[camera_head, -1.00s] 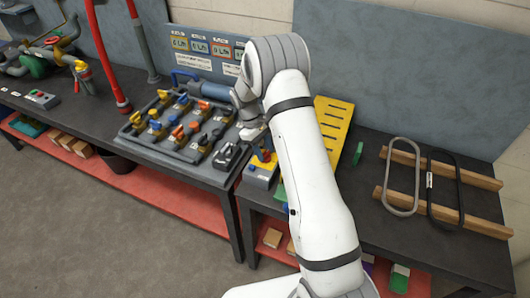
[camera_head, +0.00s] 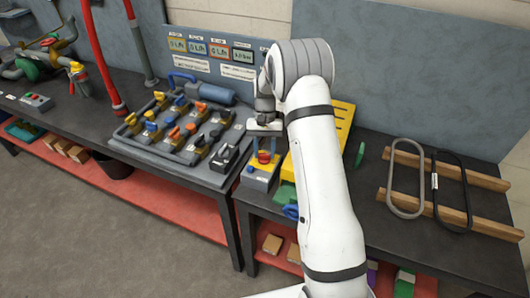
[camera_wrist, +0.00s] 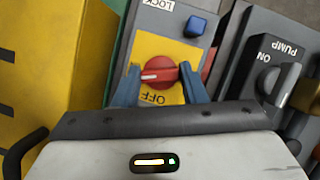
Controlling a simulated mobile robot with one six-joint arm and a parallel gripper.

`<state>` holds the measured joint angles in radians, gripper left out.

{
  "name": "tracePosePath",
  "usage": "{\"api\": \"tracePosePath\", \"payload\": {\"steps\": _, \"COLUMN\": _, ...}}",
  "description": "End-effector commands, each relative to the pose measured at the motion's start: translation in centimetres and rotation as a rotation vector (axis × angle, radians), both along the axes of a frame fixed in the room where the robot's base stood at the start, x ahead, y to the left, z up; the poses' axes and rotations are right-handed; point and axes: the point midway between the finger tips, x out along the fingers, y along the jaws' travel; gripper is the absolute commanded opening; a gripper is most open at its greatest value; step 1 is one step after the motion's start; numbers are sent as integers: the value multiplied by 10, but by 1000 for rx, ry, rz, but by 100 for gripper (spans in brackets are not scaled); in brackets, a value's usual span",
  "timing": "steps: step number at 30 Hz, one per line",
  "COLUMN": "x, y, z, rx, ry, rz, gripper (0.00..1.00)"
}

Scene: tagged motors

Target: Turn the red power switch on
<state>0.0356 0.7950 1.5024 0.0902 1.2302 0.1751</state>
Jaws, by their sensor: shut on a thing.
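The red power switch (camera_wrist: 158,75) is a round red knob with a white pointer mark, on a yellow plate of a grey box. In the wrist view its mark points left, and an upside-down OFF label (camera_wrist: 158,98) sits just below it. The blue fingers of my gripper (camera_wrist: 160,86) are on either side of the knob, shut on it. In the head view the switch (camera_head: 264,157) shows on its box, just below my gripper (camera_head: 264,130); the fingertips are hard to make out there.
A blue button (camera_wrist: 195,27) beside a LOCK label is on the same box. A PUMP box (camera_wrist: 262,55) with a grey knob stands to its right in the wrist view. A yellow slotted panel (camera_head: 340,125) is close by. The motor tray (camera_head: 165,153) lies left.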

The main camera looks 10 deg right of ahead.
Motion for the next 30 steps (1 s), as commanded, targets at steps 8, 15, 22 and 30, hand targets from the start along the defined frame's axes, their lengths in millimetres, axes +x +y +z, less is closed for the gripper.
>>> {"api": "tracePosePath", "payload": {"steps": 8, "x": -1, "y": -2, "z": -1, "rx": 0, "ry": 0, "rz": -214, "gripper": 15}}
{"api": "tracePosePath", "payload": {"steps": 15, "x": -1, "y": -2, "z": 0, "rx": -1, "ry": -1, "rz": -329, "gripper": 15}}
{"api": "tracePosePath", "payload": {"steps": 22, "x": -1, "y": -3, "z": 0, "rx": -1, "ry": -1, "rz": -378, "gripper": 15}}
{"api": "tracePosePath", "payload": {"steps": 30, "x": -1, "y": -3, "z": 0, "rx": -2, "ry": 0, "rz": -387, "gripper": 15}}
